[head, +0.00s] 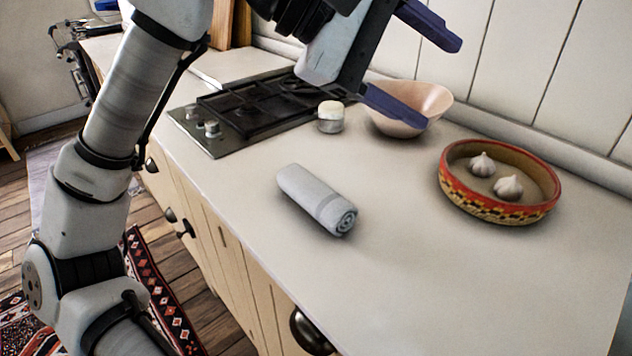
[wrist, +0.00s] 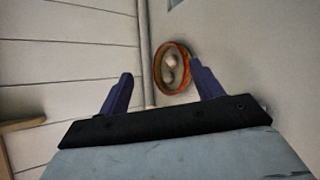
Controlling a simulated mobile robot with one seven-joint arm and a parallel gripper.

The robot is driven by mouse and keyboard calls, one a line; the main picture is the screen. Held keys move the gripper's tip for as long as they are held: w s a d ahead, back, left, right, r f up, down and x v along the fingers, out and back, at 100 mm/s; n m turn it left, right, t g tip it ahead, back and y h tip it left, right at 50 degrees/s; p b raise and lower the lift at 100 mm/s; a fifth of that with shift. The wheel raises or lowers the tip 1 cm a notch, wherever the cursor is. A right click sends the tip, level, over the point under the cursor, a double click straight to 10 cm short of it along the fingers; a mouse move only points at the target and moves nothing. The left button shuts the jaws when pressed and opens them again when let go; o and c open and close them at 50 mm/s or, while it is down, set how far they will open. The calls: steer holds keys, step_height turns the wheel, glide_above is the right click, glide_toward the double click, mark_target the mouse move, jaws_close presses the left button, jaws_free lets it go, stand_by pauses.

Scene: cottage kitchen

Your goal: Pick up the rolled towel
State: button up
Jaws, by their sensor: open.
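The rolled towel (head: 316,199) is light grey with a spiral end and lies on the pale counter in the head view, near the counter's front edge. My gripper (head: 432,72) is open and empty, raised above the back of the counter, up and to the right of the towel and well apart from it. In the wrist view my gripper (wrist: 160,90) shows two dark blue fingers spread wide with nothing between them. The towel does not show in the wrist view.
A red patterned bowl (head: 449,186) with two garlic bulbs stands right; it also shows in the wrist view (wrist: 158,72). A pinkish bowl (head: 433,101) is behind one finger. A small white-topped jar (head: 331,117) stands beside the black hob (head: 250,112). The counter around the towel is clear.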

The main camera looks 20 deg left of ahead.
steer(key=w+a+f+y, duration=0.4)
steer(key=a+f+y, duration=0.1)
steer(key=a+f, duration=0.1)
steer(key=n+g+y+b, duration=0.1)
steer(key=g+y, duration=0.1)
steer(key=y, duration=0.3)
glide_toward(311, 183)
steer(key=f, duration=0.6)
steer(key=shift+w+d+b, duration=0.25)
steer(key=shift+d+b, duration=0.05)
steer(key=shift+b, duration=0.1)
steer(key=shift+w+d+f, duration=0.15)
steer(key=shift+w+f, duration=0.1)
steer(key=shift+f, duration=0.65)
steer(key=shift+w+d+f, duration=0.1)
steer(key=shift+w+f, duration=0.1)
steer(key=shift+f, duration=0.65)
steer(key=shift+w+d+f, duration=0.15)
steer(key=shift+w+f, duration=0.1)
steer(key=shift+f, duration=0.65)
steer(key=c, duration=0.8)
